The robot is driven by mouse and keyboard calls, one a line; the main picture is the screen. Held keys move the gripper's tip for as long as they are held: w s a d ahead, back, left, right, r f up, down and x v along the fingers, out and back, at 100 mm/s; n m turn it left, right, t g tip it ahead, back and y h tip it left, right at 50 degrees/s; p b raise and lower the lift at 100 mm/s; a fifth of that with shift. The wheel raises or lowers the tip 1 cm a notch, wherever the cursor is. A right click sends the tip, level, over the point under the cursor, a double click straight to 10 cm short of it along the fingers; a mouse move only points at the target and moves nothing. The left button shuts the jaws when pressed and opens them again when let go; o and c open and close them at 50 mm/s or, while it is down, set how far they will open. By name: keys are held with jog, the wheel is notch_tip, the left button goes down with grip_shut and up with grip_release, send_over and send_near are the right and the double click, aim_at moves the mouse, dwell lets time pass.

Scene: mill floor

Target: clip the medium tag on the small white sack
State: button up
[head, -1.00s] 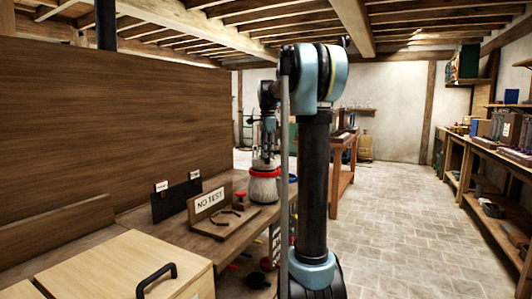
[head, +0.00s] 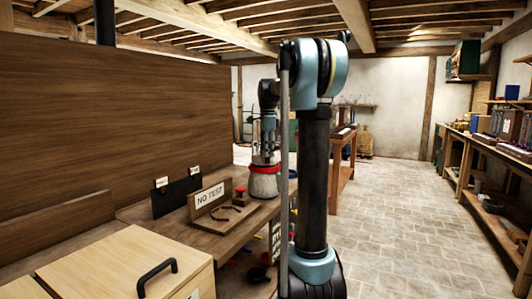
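A whitish, rounded thing with a red band round its top (head: 264,181), which looks like the small white sack, stands at the far end of the wooden bench (head: 150,212). My gripper (head: 265,153) is above it, pointing down. The fingers are too small and too dark to tell whether they are open or touch it. Two small white tags, one on the left (head: 162,182) and one on the right (head: 194,171), show at the top of a dark upright board (head: 176,197). I cannot tell which tag is the medium one.
A "NO TEST" sign (head: 210,196) stands on a wooden base on the bench. A small red thing (head: 240,191) is beside it. A pale wooden box (head: 95,265) with a black handle fills the lower left. Open stone floor (head: 410,220) lies to the right.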

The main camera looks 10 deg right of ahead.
dwell(0.3)
notch_tip(320, 180, up, 12)
dwell(0.6)
dwell(0.4)
jog(key=s+d+f+n+t, duration=0.1)
jog(key=s+f+n, duration=1.6)
jog(key=s+f, duration=2.2)
jog(key=shift+s+t, duration=0.5)
jog(key=shift+s, duration=0.25)
jog(key=shift+f, duration=0.1)
